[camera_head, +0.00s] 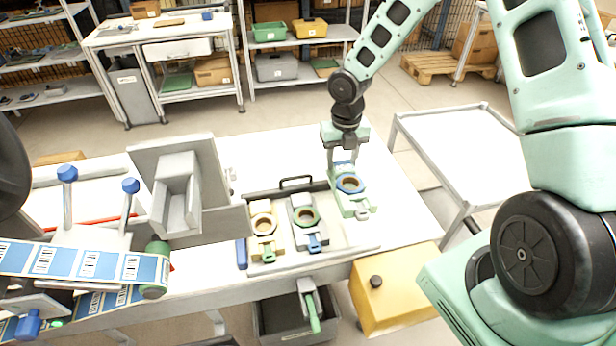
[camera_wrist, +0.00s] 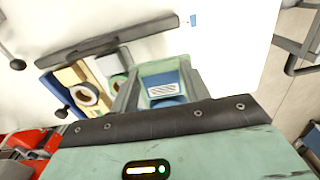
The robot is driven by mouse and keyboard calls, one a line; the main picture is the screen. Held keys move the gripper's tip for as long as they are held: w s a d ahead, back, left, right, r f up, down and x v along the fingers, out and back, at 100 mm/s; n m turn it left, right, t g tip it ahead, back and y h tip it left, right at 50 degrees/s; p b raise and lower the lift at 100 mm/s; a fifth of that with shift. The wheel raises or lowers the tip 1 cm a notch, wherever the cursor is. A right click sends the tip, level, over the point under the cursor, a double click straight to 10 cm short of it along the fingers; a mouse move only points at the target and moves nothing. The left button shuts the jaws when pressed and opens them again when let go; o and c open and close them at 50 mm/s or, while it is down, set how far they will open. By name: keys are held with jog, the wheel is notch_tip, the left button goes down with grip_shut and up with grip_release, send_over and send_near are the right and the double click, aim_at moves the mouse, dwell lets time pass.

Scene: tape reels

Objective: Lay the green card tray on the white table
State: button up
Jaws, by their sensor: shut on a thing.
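The green card tray (camera_head: 353,203) is pale green and holds a reel with a blue ring and brown core; it also shows in the wrist view (camera_wrist: 166,68). My gripper (camera_head: 343,168) is above its far end, shut on it; in the wrist view the fingers (camera_wrist: 160,88) stand either side of a blue piece with a white label. The tray is over or on the right end of a grey board; I cannot tell whether it touches. A white table (camera_head: 455,150) with grey legs stands to the right, its top bare.
A cream tray (camera_head: 263,228) and a grey tray (camera_head: 308,221) lie left of the green one, on the grey board with a black handle (camera_head: 296,180). The workbench (camera_head: 400,208) is bare around its right end. A labelling machine (camera_head: 185,190) fills the left. A yellow box (camera_head: 395,290) stands in front.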

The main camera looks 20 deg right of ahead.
notch_tip(320, 180, down, 10)
jog(key=shift+w+r, duration=0.1)
dwell(0.4)
jog(key=o, duration=1.1)
notch_tip(320, 180, up, 12)
jog(key=shift+f, duration=0.1)
jog(key=s+a+r+m, duration=0.5)
jog(key=a+r+m, duration=0.1)
jog(key=a, duration=0.2)
jog(key=s+a+r+m, duration=0.3)
jog(key=s+a+m, duration=0.1)
jog(key=s+m, duration=0.2)
jog(key=s+a+r+m, duration=0.3)
jog(key=s+a+m, duration=0.1)
jog(key=s+m, duration=0.3)
jog(key=s+a+r+m, duration=0.3)
jog(key=s+m, duration=0.3)
jog(key=s, duration=0.3)
jog(key=shift+s+a+r+m+y, duration=0.3)
jog(key=shift+s+a+r+m, duration=0.1)
jog(key=shift+r, duration=0.1)
